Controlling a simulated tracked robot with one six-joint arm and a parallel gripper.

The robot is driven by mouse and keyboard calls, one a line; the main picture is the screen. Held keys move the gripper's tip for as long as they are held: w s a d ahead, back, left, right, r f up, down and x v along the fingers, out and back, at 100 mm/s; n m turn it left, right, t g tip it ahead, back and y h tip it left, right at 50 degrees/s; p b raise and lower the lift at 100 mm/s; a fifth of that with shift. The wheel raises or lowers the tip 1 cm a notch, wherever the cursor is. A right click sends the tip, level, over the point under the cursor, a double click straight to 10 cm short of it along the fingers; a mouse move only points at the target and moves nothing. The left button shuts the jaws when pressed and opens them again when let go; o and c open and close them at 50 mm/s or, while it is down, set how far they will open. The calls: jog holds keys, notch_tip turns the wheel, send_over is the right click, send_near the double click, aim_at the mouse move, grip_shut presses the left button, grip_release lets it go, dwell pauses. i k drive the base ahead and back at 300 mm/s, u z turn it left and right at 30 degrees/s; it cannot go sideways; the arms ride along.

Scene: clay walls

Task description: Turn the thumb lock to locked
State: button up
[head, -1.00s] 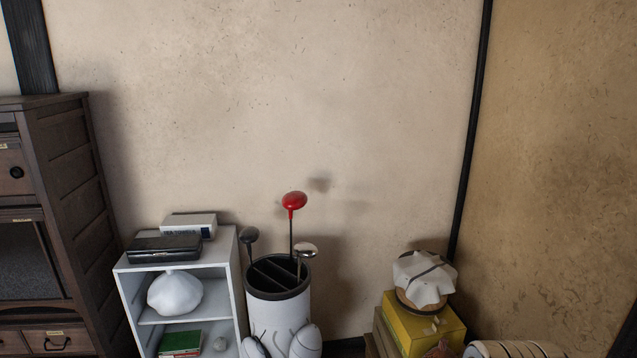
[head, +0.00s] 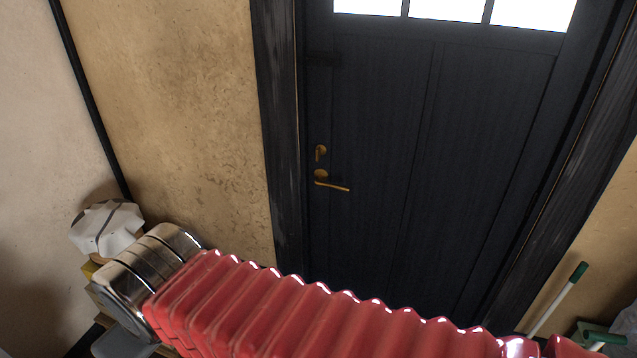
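A small brass thumb lock (head: 321,152) sits on the left side of a dark door (head: 400,130). Its turn piece looks roughly upright, but it is too small to read for certain. Just below it is a brass lever handle (head: 332,186), pointing right and slightly down. The door looks shut in its frame. My gripper is not in view, and nothing touches the lock.
A red ribbed object (head: 330,320) with a metallic end (head: 150,265) fills the lower foreground below the door. A white cloth-covered item (head: 105,228) stands at the left. A clay wall (head: 170,110) borders the door frame.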

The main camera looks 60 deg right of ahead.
aim_at(320, 150)
jog(key=z, duration=2.35)
jog(key=k, duration=0.5)
jog(key=z, duration=0.4)
jog(key=i, duration=0.4)
jog(key=u, duration=0.05)
